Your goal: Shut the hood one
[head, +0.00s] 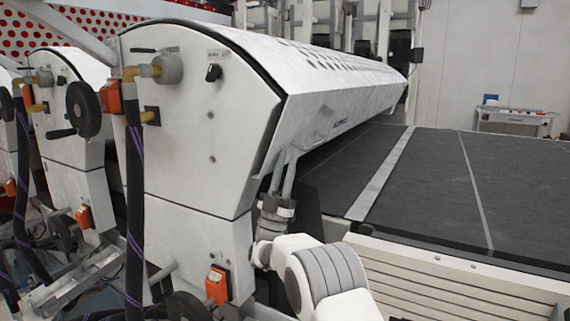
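The nearest hood (345,80) is a long white cover with a slotted top, running away along the roller coater. A dark gap shows between its near edge and the white end panel (200,120). Its lower front edge stands above the dark conveyor bed (410,185), with a shadowed space beneath. Which hood is number one cannot be read. My gripper (285,165) points up at the near lower corner of the hood. Its finger tips reach the hood's underside; whether they touch or grip it cannot be told.
More coater units with handwheels (84,108) and hoses stand at left. An orange switch box (217,285) and a black hose (134,210) are on the near end. The conveyor's slatted side (450,285) is close to my arm. A small table (515,117) stands far right.

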